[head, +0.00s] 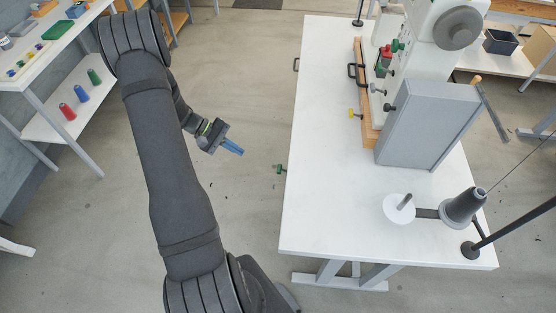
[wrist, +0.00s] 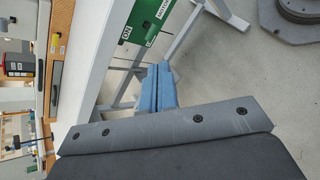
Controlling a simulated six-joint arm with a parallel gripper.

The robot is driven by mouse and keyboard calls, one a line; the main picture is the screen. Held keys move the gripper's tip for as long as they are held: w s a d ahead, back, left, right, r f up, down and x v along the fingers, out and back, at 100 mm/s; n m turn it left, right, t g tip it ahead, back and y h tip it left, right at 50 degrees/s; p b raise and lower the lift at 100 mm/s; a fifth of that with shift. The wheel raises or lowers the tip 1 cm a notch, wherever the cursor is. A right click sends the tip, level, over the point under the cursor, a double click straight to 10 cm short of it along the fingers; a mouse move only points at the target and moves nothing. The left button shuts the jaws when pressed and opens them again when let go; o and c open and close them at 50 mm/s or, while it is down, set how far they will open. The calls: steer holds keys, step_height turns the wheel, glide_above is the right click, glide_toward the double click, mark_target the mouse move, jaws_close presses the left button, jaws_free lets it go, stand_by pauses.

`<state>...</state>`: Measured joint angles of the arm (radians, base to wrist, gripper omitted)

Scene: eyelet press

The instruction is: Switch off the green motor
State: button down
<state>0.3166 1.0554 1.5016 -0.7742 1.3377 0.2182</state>
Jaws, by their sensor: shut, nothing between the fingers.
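A green switch box (wrist: 150,18) with a white ON label and another white label shows at the top of the wrist view, partly cut off. It sits by the white table's edge and legs. In the head view a small green part (head: 281,169) sticks out from the table's left edge. My gripper (head: 233,147) has blue fingers and is shut and empty, left of the table edge and apart from the green part. The fingers also show in the wrist view (wrist: 160,86), below the green box and not visibly touching it. The switch's position cannot be read.
The white table (head: 320,205) carries a grey cabinet (head: 425,123), a thread cone (head: 463,207) and a machine with coloured knobs. Shelves with spools (head: 67,111) stand at left. The floor between is clear.

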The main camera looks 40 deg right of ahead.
steer(key=s+d+r+m+t+y, duration=0.2)
steer(key=s+d+m, duration=0.1)
steer(key=m, duration=0.7)
step_height(320, 180, up, 3)
steer(key=m+t+y, duration=0.2)
steer(key=m+t, duration=0.2)
steer(key=m, duration=1.3)
glide_above(279, 168)
steer(key=w+a, duration=0.2)
steer(key=w, duration=0.1)
steer(key=shift+s+a, duration=0.15)
steer(key=x, duration=1)
steer(key=shift+s, duration=0.15)
